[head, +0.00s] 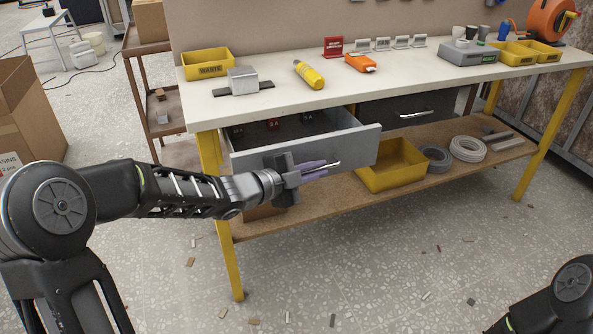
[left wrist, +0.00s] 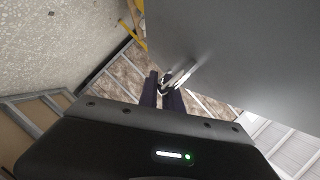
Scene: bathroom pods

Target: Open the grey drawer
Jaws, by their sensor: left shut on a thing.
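In the left wrist view the plain grey drawer front (left wrist: 240,50) fills the upper right. My left gripper (head: 318,169) is in front of the drawer, its purple fingers shut on the metal drawer handle (head: 334,164). The handle (left wrist: 177,78) also shows between the fingers (left wrist: 166,97) in the left wrist view. The gripper hides part of the handle. My right gripper is out of view.
A second, dark drawer (head: 408,112) to the right is shut. A yellow crate (head: 392,172) stands on the lower shelf. The floor in front is open, with small scraps.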

